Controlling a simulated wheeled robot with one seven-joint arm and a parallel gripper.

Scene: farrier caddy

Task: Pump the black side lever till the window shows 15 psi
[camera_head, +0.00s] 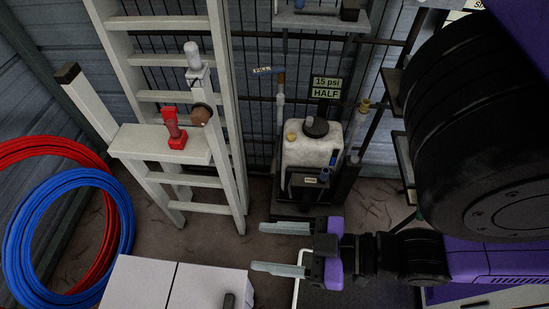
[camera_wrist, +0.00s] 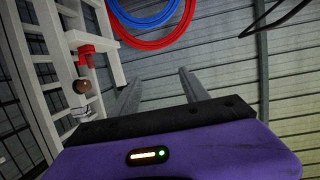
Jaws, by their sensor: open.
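A white tank (camera_head: 308,152) with a black cap (camera_head: 316,127) stands upright against the mesh wall. A small dark box with a pale yellow label or window (camera_head: 310,180) sits low on its front; its reading is too small to make out. A dark upright part (camera_head: 347,178) is at the tank's right side; I cannot tell if it is the black side lever. A sign (camera_head: 327,88) behind reads "15 psi HALF". My gripper (camera_head: 262,247) is open and empty, in front of and below the tank in the picture, fingers pointing left. In the wrist view, nothing is between the fingers (camera_wrist: 158,76).
A white ladder (camera_head: 225,100) with a red-based item (camera_head: 176,135) on its shelf stands left of the tank. Blue (camera_head: 125,215) and red (camera_head: 60,143) hose coils hang at the far left. Pale boxes (camera_head: 205,285) are at the bottom. Floor shows between ladder and tank.

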